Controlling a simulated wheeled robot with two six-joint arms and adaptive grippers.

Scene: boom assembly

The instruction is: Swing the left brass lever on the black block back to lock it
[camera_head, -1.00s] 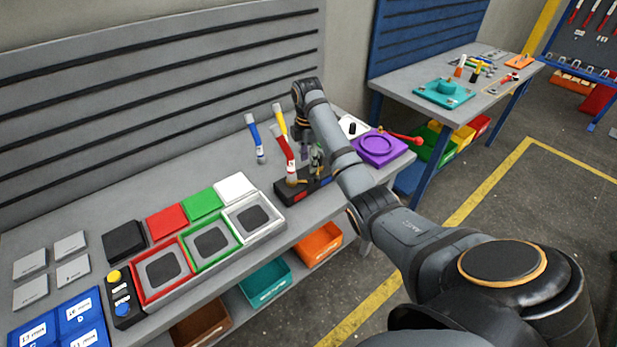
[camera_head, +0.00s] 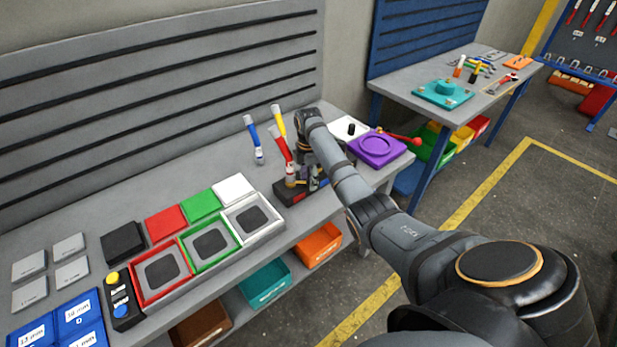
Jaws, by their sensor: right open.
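The black block (camera_head: 288,194) sits near the front edge of the grey bench. A red tube with a white lower end (camera_head: 279,148) stands tilted at the block's left part. My right gripper (camera_head: 312,182) points down over the right part of the block, close to the red tube's foot, and is open. Its fingers and wrist cover much of the block. I cannot make out the left brass lever clearly behind them. Whether a finger touches the lever cannot be told. My left gripper is not in view.
A blue tube (camera_head: 253,137) and a yellow tube (camera_head: 278,121) stand just behind the block. Coloured frames (camera_head: 212,244) fill the bench to the left.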

